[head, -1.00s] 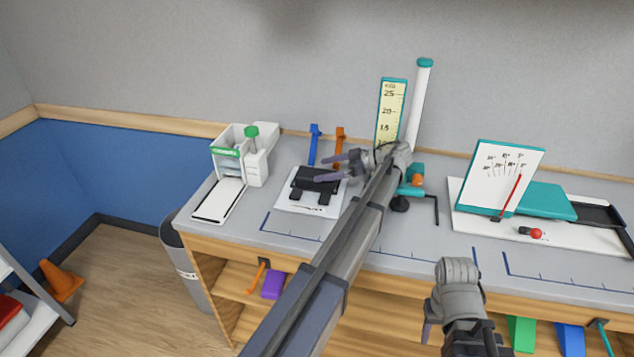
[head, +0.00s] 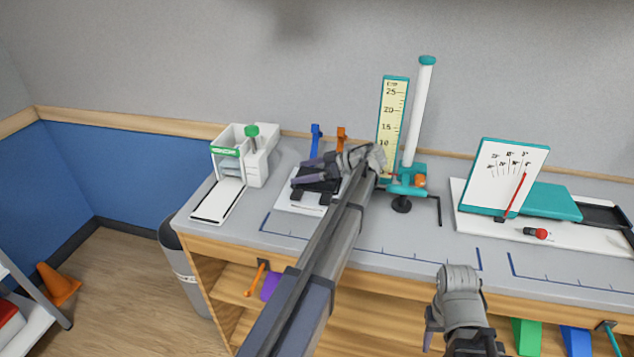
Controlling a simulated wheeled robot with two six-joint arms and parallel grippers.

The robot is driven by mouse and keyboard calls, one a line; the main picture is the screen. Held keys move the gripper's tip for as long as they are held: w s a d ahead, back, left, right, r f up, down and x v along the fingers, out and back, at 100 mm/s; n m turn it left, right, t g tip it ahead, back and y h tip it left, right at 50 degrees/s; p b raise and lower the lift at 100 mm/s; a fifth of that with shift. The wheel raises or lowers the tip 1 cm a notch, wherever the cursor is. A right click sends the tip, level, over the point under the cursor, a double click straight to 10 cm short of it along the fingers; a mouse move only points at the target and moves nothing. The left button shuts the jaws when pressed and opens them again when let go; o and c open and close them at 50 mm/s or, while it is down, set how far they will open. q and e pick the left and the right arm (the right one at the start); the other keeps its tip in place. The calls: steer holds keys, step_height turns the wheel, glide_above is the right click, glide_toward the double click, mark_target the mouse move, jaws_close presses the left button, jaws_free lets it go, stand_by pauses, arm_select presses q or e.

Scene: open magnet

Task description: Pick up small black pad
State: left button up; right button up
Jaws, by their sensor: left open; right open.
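The small black pad (head: 321,186) lies on a white plate (head: 291,205) at the back left of the grey bench, with two dark blocks at its front edge. My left gripper (head: 299,173) reaches over it from the right. Its jaws are open, with the fingers pointing left over the pad. The gripper and arm hide part of the pad, and I cannot tell whether the fingers touch it. My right gripper (head: 457,335) is open and empty, low in front of the bench's front edge, partly cut off by the frame.
A white dispenser with a green knob (head: 251,131) stands left of the plate. Blue (head: 316,140) and orange (head: 340,139) levers stand behind the pad. A yellow scale (head: 392,110) and white tube (head: 418,115) rise to the right.

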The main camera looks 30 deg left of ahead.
arm_select(q)
steer(key=c, duration=1.2)
steer(key=shift+o, duration=0.2)
steer(key=shift+r, duration=0.2)
step_height(320, 180, up, 28)
steer(key=p, duration=2.8)
steer(key=shift+f, duration=0.2)
